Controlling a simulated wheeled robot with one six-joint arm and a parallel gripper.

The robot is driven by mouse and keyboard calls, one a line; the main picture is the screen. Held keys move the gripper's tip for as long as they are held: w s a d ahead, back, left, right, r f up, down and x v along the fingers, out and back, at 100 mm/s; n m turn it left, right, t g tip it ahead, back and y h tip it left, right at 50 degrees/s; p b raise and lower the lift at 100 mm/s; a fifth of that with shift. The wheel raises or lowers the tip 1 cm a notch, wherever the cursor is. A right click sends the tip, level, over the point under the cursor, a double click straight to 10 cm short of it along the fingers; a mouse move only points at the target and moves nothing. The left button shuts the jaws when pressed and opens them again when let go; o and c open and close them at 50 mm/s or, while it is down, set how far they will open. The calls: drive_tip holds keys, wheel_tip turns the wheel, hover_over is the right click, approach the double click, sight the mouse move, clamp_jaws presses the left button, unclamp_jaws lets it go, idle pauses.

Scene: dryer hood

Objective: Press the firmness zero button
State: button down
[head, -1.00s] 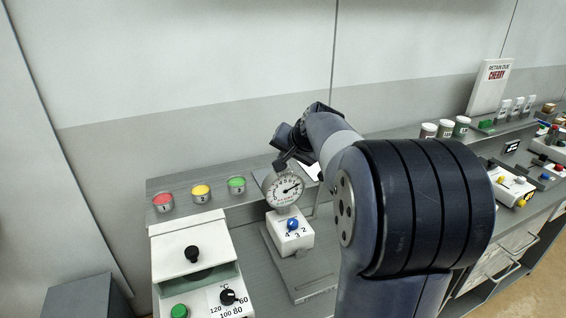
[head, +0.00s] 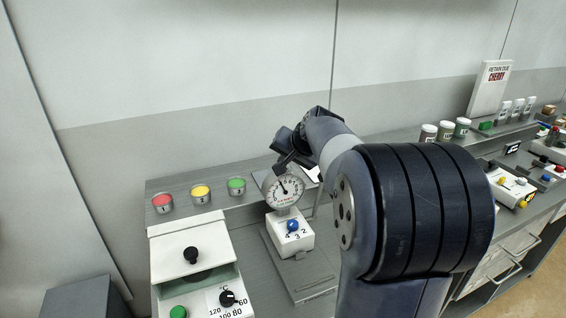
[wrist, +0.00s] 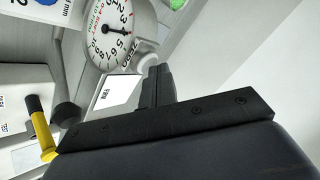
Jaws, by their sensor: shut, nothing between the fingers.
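The round white dial gauge (head: 284,187) stands above a white block with a blue knob (head: 292,225). Its face also shows in the wrist view (wrist: 108,32), with the word ZERO printed at its rim. A pale grey round button (wrist: 146,60) sits beside that word. My gripper (wrist: 158,72) is shut and empty, with its fingertips right at this button. I cannot tell if they press on it. In the head view my gripper (head: 281,164) is at the top of the dial, and the button is hidden there.
Red, yellow and green cups (head: 201,194) stand on the ledge to the left. A white box with a black knob (head: 191,255) is in front of them. A white label (wrist: 112,93) and a yellow-and-black handle (wrist: 40,128) lie close to my gripper.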

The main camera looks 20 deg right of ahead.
drive_tip(key=shift+r+p, duration=0.9)
drive_tip(key=shift+r, duration=0.25)
wheel_tip(320, 180, up, 5)
drive_tip(key=p, duration=0.4)
drive_tip(key=shift+a, duration=0.1)
idle(0.4)
